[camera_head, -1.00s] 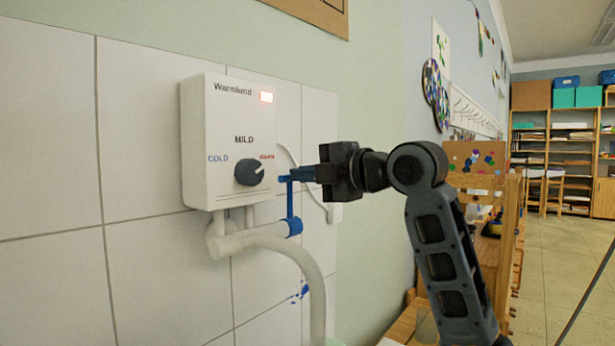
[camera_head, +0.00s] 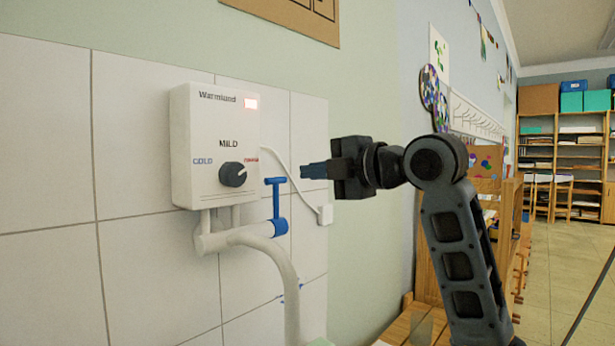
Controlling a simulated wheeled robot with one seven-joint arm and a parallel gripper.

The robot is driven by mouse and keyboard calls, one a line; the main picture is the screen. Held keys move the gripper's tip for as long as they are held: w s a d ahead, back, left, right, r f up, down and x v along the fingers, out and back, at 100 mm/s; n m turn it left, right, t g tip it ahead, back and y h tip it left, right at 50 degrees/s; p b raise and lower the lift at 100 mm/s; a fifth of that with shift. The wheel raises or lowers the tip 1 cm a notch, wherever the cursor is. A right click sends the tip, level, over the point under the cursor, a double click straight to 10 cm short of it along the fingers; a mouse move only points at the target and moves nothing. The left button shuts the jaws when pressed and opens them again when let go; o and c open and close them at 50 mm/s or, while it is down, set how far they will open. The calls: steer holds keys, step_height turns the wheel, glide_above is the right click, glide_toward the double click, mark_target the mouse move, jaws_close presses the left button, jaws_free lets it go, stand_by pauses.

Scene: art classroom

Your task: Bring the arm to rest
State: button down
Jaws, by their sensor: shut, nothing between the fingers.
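My gripper (camera_head: 304,170) is shut and empty. Its fingers point left, a short way to the right of a blue valve handle (camera_head: 277,193) and apart from it. The blue handle stands upright with a short crossbar at its top, on the white pipe under the heater.
White pipes (camera_head: 265,240) curve down below the heater on a tiled wall (camera_head: 50,150). A white cable runs to a wall socket (camera_head: 325,215). Wooden furniture (camera_head: 490,215) stands behind my arm. Open floor (camera_head: 555,270) lies to the right, with shelves (camera_head: 562,160) at the back.

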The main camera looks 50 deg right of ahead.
steer(key=s+r, duration=0.1)
steer(key=s, duration=0.6)
steer(key=shift+d+r+b, duration=0.15)
steer(key=shift+r+b, duration=0.1)
steer(key=shift+b, duration=0.2)
steer(key=shift+s, duration=0.15)
